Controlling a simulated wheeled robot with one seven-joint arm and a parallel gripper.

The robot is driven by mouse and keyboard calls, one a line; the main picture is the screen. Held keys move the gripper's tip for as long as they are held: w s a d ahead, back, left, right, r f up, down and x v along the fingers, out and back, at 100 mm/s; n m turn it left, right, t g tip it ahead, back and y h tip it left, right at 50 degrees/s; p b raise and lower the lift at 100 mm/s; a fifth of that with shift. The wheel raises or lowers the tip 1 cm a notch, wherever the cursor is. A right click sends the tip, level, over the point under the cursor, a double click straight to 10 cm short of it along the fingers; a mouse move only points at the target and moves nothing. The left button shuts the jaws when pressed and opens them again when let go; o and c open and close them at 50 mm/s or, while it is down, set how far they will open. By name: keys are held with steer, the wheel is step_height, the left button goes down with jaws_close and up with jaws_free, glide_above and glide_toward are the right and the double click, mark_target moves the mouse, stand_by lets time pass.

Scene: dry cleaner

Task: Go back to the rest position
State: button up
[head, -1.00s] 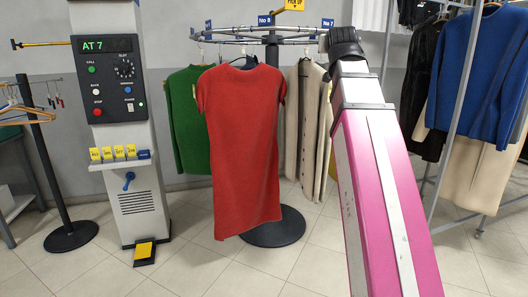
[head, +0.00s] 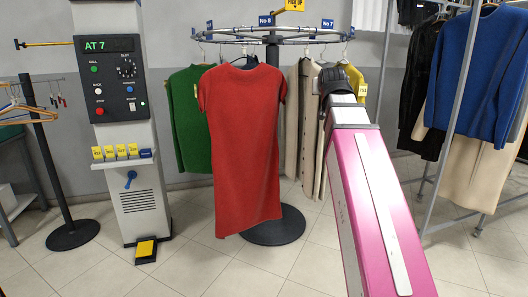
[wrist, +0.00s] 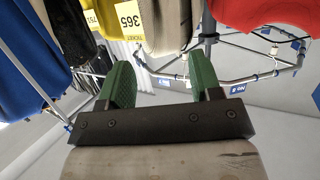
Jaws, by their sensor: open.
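My gripper (wrist: 162,66) shows in the wrist view with its two green fingers apart and nothing between them. In the head view my pink arm rises at the right of centre, and the gripper cannot be made out there. No marked rest position is visible.
A round rail (head: 290,33) carries a red dress (head: 243,150), a green garment (head: 188,120), beige garments (head: 308,120) and a yellow one (head: 358,84). A console (head: 109,75) reading AT 7 stands left. A rack with a blue garment (head: 480,80) stands right. Floor in front is clear.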

step_height(320, 180, down, 34)
steer(key=a+f+g+y, duration=0.1)
steer(key=g, duration=0.6)
steer(key=s+f+g, duration=0.2)
steer(key=s+f, duration=0.3)
steer(key=f, duration=0.4)
steer(key=s+a+f+g, duration=0.1)
steer(key=s+f+g, duration=0.2)
steer(key=s+f, duration=0.3)
steer(key=s+f+n+g, duration=0.1)
steer(key=s+f, duration=0.4)
steer(key=f, duration=0.7)
steer(key=shift+s+a+f+g+y, duration=0.15)
steer(key=shift+s+a+g+y, duration=0.25)
steer(key=shift+g, duration=0.5)
